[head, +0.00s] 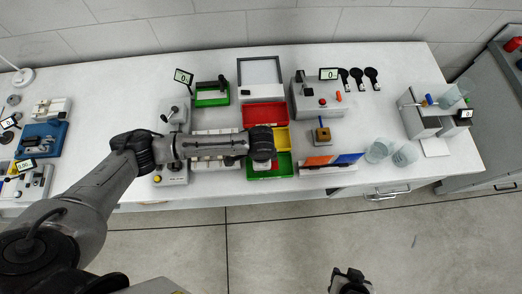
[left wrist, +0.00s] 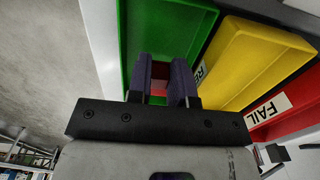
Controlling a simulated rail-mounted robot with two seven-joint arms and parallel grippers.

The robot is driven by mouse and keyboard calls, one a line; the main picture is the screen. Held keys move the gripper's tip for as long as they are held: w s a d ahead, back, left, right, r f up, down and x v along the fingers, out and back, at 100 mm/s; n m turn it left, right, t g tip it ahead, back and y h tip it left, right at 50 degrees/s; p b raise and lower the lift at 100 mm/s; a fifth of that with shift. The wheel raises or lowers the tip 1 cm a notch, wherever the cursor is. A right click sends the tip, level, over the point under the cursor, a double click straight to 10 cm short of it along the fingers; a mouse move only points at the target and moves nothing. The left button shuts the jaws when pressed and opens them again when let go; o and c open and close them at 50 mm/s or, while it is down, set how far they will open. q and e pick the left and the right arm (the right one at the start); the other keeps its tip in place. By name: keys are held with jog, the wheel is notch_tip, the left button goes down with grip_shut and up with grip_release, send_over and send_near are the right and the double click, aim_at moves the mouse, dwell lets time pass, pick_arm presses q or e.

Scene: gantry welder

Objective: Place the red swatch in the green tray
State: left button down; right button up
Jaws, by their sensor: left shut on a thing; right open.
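The green tray (head: 286,168) lies at the front of the row of coloured trays in the head view, and its floor fills the upper left of the left wrist view (left wrist: 140,45). My left gripper (head: 262,158) is over this tray, its fingers mostly hidden under the wrist. In the left wrist view my left gripper (left wrist: 161,80) is shut on the red swatch (left wrist: 160,71), which shows between the dark purple fingers. I cannot tell whether the swatch touches the tray floor. My right gripper (head: 348,281) is open and empty at the bottom edge, away from the table.
The yellow tray (left wrist: 257,60) and the red tray (head: 264,114) adjoin behind the green one. A stand with orange and blue panels (head: 334,163) is just right of the green tray. Clear cups (head: 404,155) stand further right.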

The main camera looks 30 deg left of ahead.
pick_arm(q)
jog(key=shift+f, duration=1.7)
jog(key=c, duration=1)
grip_release()
jog(key=shift+f, duration=0.1)
notch_tip(320, 180, up, 11)
jog(key=shift+r+p, duration=0.1)
jog(key=shift+p, duration=0.45)
jog(key=shift+r, duration=0.5)
